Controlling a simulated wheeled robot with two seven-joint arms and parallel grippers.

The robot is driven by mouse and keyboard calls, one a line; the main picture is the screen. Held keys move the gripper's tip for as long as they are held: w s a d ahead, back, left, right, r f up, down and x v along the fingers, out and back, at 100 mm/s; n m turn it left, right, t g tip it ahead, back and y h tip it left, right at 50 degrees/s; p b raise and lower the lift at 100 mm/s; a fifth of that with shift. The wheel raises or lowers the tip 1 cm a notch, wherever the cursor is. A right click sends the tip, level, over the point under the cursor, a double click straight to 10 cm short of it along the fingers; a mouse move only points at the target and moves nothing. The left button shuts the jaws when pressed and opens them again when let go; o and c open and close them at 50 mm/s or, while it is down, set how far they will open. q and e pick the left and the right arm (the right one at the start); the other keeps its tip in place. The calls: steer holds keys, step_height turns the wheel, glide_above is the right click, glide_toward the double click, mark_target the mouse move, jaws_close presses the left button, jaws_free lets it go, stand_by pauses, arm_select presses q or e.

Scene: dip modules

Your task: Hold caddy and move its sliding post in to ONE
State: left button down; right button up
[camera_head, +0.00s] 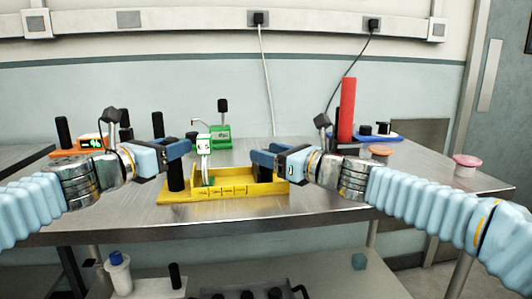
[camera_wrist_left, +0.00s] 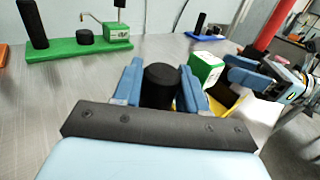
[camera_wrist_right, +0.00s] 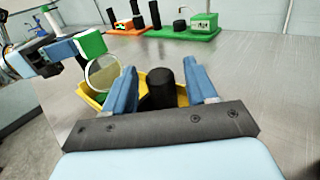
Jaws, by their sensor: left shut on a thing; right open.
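The yellow caddy (camera_head: 240,189) lies near the middle of the table, with small marks along its front that I cannot read. A black post (camera_head: 175,178) stands at its left end. My left gripper (camera_head: 176,158) is shut on this post, which also shows between its fingers in the left wrist view (camera_wrist_left: 160,85). A white and green box (camera_head: 204,145) is raised above the caddy. My right gripper (camera_head: 266,158) is open at the caddy's right end.
An orange unit with a lit display (camera_head: 92,143) stands at the back left and a green unit (camera_head: 220,134) at the back middle. A tall red column (camera_head: 347,110) and a blue board (camera_head: 378,136) are behind my right gripper. A pink-topped item (camera_head: 467,160) is at the far right.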

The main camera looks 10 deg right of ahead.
steer(key=shift+w+a, duration=0.5)
